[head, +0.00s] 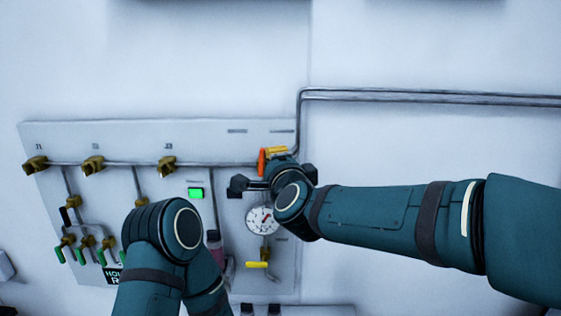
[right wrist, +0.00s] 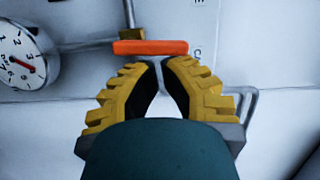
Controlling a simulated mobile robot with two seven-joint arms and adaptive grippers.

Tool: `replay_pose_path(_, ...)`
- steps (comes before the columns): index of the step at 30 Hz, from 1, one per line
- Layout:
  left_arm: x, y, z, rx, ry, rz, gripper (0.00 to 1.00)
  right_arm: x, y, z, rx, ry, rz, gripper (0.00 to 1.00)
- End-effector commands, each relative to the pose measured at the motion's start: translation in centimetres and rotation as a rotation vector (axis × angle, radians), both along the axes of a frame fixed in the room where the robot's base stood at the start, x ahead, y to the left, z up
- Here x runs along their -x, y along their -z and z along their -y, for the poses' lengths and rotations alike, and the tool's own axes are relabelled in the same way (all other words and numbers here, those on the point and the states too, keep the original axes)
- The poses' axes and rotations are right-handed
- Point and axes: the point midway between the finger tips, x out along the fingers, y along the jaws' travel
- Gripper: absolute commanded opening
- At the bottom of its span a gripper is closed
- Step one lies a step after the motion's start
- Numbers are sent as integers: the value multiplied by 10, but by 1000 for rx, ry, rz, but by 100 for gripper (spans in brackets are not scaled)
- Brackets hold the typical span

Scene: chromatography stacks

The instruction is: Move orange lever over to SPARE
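The orange lever (head: 262,161) stands upright on the wall panel (head: 60,138) in the head view. In the right wrist view the orange lever (right wrist: 150,47) lies across the picture just beyond my fingertips. My right gripper (head: 277,150) is just right of the lever in the head view. Its yellow fingers (right wrist: 161,62) come together at the tips with only a thin gap and nothing held between them. I cannot tell whether they touch the lever. The SPARE label is not readable. My left arm is low in the head view; its gripper is not visible.
A round gauge (head: 262,219) sits below the lever, with a yellow handle (head: 257,265) under it. Brass valves (head: 94,164) and green handles (head: 84,256) are at the left. A green lamp (head: 196,193) is lit. Pipes (head: 430,96) run along the upper right wall.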

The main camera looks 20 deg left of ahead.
Motion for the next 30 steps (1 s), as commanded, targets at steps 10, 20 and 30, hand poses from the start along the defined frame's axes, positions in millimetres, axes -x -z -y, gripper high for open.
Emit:
replay_pose_path(10,-11,-60,-3,-3,-21,27,0,4,-14,-11,301,-4,84,0)
replay_pose_path(20,-9,-97,-5,6,-17,27,0,6,-14,-18,543,-3,156,0)
replay_pose_path(30,-9,-108,-6,8,-18,27,0,6,-13,-21,611,-1,174,0)
